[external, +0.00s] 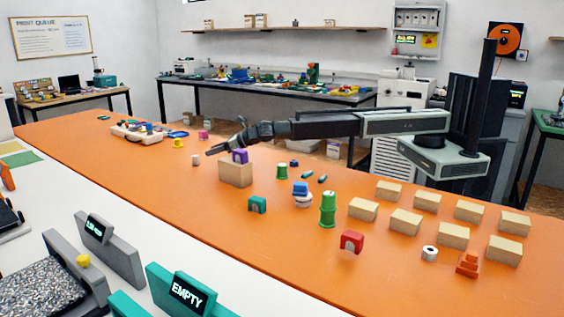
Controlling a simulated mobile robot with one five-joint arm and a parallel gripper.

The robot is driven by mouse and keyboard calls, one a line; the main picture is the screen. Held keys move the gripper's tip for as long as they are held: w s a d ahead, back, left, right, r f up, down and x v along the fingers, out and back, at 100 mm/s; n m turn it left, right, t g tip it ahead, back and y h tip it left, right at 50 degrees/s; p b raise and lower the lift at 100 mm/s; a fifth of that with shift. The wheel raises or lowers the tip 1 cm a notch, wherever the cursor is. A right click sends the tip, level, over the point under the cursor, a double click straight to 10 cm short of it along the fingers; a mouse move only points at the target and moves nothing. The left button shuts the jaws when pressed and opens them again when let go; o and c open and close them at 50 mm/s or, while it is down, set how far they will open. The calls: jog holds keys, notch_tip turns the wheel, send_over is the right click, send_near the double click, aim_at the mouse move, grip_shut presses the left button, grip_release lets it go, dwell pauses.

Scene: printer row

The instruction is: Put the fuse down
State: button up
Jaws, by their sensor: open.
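My gripper (225,137) is at the end of my arm, which stretches left across the orange bench (150,182). Its jaws are spread apart and nothing shows between them. A small pale cylinder (195,160) stands upright on the bench just left of and below the lower jaw tip. Two small teal rods (307,173) lie on the bench right of the wooden block. I cannot tell for sure which of these is the fuse. A wooden block (235,174) with a purple arched piece (240,156) on top is just below my wrist.
A yellow piece (178,144), a blue tray (178,134) and a pink cube (203,134) are near the gripper. A green stack (328,209), a red arch (351,242) and several wooden blocks (405,222) stand to the right. The bench's front-left part is clear.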

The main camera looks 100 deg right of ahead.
jog(key=shift+s+a+r, duration=0.2)
jog(key=shift+s+r, duration=0.05)
jog(key=shift+s, duration=0.4)
jog(key=shift+o, duration=1.3)
